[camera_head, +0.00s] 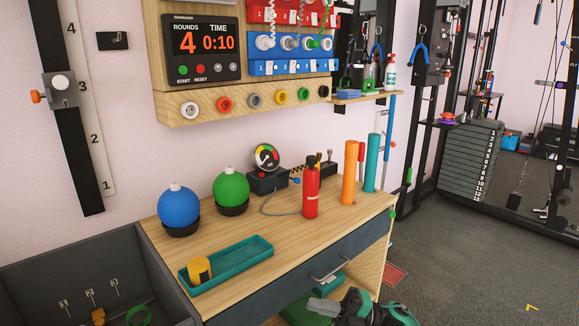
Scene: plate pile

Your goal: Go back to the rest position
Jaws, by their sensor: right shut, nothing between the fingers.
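My right gripper (324,307) shows at the bottom edge, right of centre, in front of the wooden bench (285,235) and low by its open lower part. Its fingers are shut with nothing between them. Part of it is cut off by the frame's lower edge. My left gripper is not in view.
On the bench are a blue ball (178,207), a green ball (231,187), a teal tray (232,262) with a yellow piece (199,269), a red cylinder (311,192) and an orange tube (348,172). The drawer handle (330,268) is close above my right gripper.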

